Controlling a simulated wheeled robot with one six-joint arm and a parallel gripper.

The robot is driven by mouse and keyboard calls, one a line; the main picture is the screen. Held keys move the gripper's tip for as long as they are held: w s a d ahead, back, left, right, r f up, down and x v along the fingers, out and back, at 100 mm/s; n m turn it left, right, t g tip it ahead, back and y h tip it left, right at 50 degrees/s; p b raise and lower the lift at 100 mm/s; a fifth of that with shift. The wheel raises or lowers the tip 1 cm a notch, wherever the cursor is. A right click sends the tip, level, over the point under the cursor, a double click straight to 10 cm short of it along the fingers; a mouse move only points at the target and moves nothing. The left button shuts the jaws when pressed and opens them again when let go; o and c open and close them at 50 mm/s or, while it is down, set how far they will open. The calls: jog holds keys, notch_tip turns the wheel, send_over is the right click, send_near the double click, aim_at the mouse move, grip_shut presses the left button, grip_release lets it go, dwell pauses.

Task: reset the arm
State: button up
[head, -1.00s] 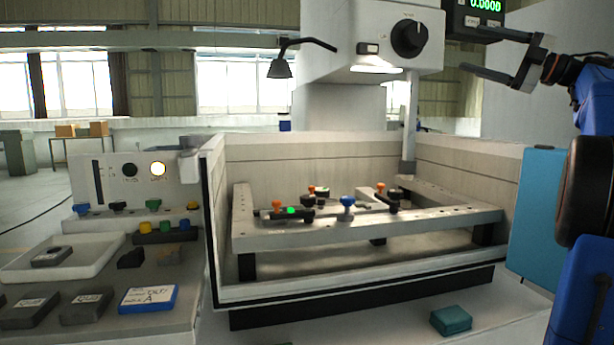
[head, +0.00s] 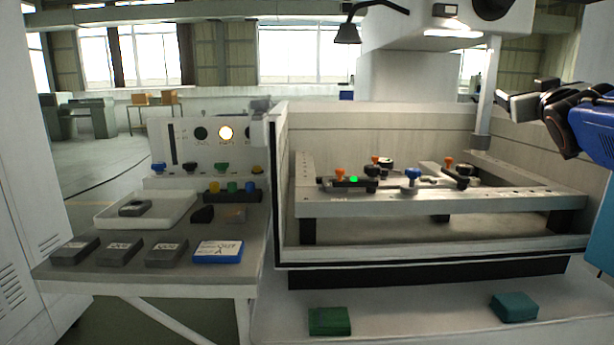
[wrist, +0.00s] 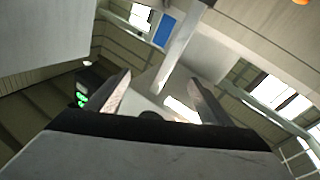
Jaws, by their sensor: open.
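My arm reaches in from the right edge of the head view. My gripper (head: 506,100) is in the air at the right, beside the machine's upright column in the picture, and points left. In the wrist view my gripper (wrist: 158,88) shows its two fingers apart with nothing between them. The wrist view looks up past the machine toward the roof and windows. No object is held.
The machine's tank (head: 420,252) holds a clamping frame (head: 440,208) with several coloured knobs. Two green blocks (head: 330,321) (head: 515,307) lie on the ledge in front. A side table (head: 85,278) at left carries a white tray (head: 110,222) and several labelled blocks.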

jog(key=s+a+f+g+y, duration=0.1)
jog(key=s+a+f+g, duration=0.25)
jog(key=f, duration=0.55)
jog(key=s+a+f+m+g+y, duration=0.15)
jog(key=s+a+f, duration=0.3)
jog(key=f, duration=0.45)
jog(key=s+a+f+n+g+y, duration=0.1)
jog(key=s+a+f+g, duration=0.25)
jog(key=f, duration=0.65)
jog(key=s+a+f+g+y, duration=0.1)
jog(key=s+a+f, duration=0.3)
jog(key=s+f, duration=0.5)
jog(key=s+a+f+n+g+y, duration=0.1)
jog(key=s+a+f+g, duration=0.3)
jog(key=s+f, duration=0.5)
jog(key=shift+s+a+f+y, duration=0.3)
jog(key=shift+a+f+y, duration=0.1)
jog(key=shift+a+y, duration=0.1)
